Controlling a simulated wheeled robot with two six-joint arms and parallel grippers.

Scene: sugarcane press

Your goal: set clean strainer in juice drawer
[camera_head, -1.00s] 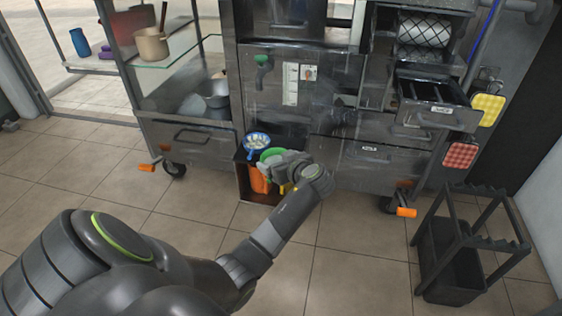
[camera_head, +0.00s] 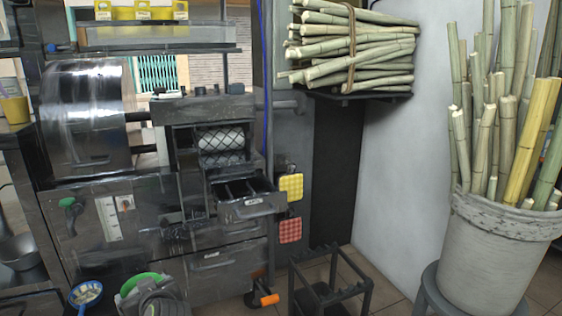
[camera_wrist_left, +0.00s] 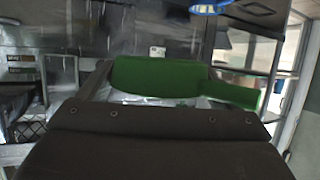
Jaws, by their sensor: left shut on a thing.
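The green strainer (camera_head: 143,280) is at my left gripper (camera_head: 150,298), low in the head view and largely hidden by my wrist. In the left wrist view the green strainer (camera_wrist_left: 155,77) lies across my left gripper (camera_wrist_left: 158,98), its handle pointing right; the gripper is shut on it. The juice drawer (camera_head: 250,206) is pulled out below the press roller, to the right of and above my gripper in the head view. Dark bars cross its open top. My right gripper is not in view.
A blue-rimmed strainer (camera_head: 85,294) is left of my gripper. A closed lower drawer (camera_head: 215,262) sits below. Yellow (camera_head: 291,187) and red (camera_head: 290,230) cloths hang right of the open drawer. A black rack (camera_head: 330,285) stands on the floor at right.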

